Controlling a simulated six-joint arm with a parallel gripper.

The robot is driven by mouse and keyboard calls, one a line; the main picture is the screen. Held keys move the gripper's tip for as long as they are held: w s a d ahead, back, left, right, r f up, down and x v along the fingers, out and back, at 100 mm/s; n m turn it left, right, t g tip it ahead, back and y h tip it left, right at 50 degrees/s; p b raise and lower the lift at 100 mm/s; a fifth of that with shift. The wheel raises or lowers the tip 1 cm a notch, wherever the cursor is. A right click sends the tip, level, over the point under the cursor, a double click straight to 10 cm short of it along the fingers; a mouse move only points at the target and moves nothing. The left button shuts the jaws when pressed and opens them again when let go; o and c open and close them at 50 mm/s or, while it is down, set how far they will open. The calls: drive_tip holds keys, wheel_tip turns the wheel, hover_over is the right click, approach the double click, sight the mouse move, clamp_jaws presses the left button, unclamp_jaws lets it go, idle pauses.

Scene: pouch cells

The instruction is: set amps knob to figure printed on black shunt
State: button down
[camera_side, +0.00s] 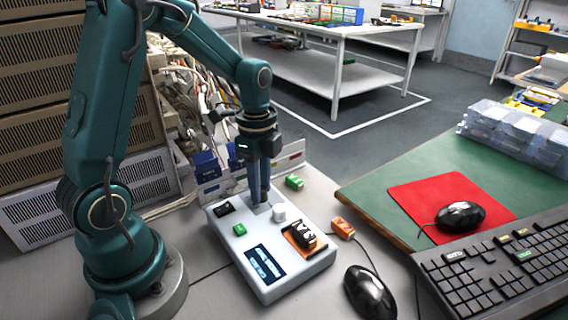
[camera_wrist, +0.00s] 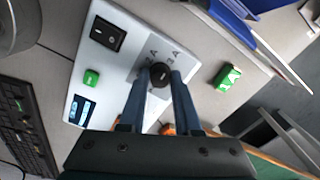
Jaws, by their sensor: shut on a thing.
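The white instrument box (camera_side: 296,281) lies on the grey bench. My gripper (camera_side: 258,200) points down at the box's far side, its fingers closed on a round dark knob (camera_wrist: 160,74) that shows best in the wrist view. Small figures with "A" are printed around the knob; two of them look like 2 A and 3 A. The knob's pointer is too small to read. The black shunt (camera_side: 304,235) sits on an orange pad on the box, with white print that looks like 3A. In the wrist view my fingers hide most of that area.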

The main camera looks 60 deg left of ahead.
sight(262, 189)
drive_tip(key=c, duration=0.6)
unclamp_jaws()
drive_tip(key=shift+r, duration=2.6)
drive_tip(key=shift+d+r, duration=0.1)
drive_tip(key=s+d+r+n+t, duration=0.5)
drive_tip(key=s+d+n, duration=0.3)
drive_tip(key=s+n, duration=0.2)
drive_tip(key=n, duration=0.2)
drive_tip(key=shift+d+r+n+t, duration=0.15)
drive_tip(key=shift+n+t, duration=0.15)
drive_tip(key=shift+n, duration=0.1)
